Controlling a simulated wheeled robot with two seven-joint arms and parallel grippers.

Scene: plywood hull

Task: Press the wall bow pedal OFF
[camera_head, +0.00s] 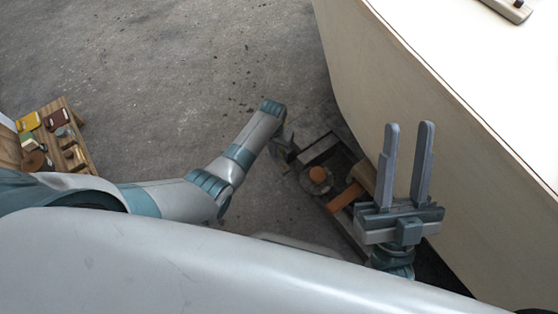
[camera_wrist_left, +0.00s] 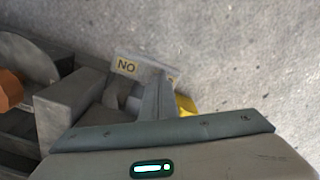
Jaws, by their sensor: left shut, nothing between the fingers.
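In the left wrist view, a grey plate marked "NO" in yellow (camera_wrist_left: 128,66), seemingly the pedal, lies just beyond the fingertips of my left gripper (camera_wrist_left: 165,92). A yellow piece (camera_wrist_left: 187,105) shows beside the fingers, partly hidden. The fingers are shut and empty; I cannot tell whether they touch the plate. In the head view my left gripper (camera_head: 285,155) points down at the far left end of a dark floor unit; the pedal itself is not clear there. My right gripper (camera_head: 407,160) is open and empty, pointing up in front of the hull.
The dark unit (camera_head: 325,150) has an orange knob (camera_head: 317,174) and an orange-brown bar (camera_head: 346,196). The pale plywood hull (camera_head: 450,150) rises close on the right. A wooden rack (camera_head: 72,125) with small items stands at left. Grey floor between is clear.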

